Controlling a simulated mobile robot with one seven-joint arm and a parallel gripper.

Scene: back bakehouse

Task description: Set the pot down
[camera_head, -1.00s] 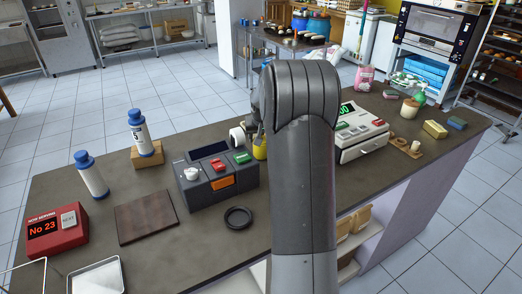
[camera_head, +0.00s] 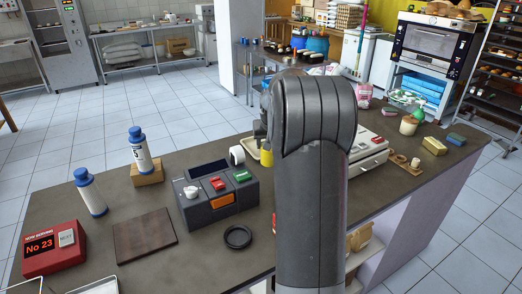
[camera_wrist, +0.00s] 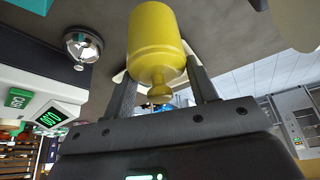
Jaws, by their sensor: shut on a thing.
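The yellow pot (camera_wrist: 152,45) shows in the wrist view between my gripper's (camera_wrist: 160,95) two dark fingers, which are shut on the narrow knob at its end. In the head view only a sliver of the yellow pot (camera_head: 266,157) shows at the left edge of my arm, above the counter (camera_head: 120,190). My arm hides most of it and nearly all of the gripper. I cannot tell whether the pot touches the counter top.
A white scale (camera_head: 368,153) is to the right. The wrist view shows a silver bell (camera_wrist: 83,46).

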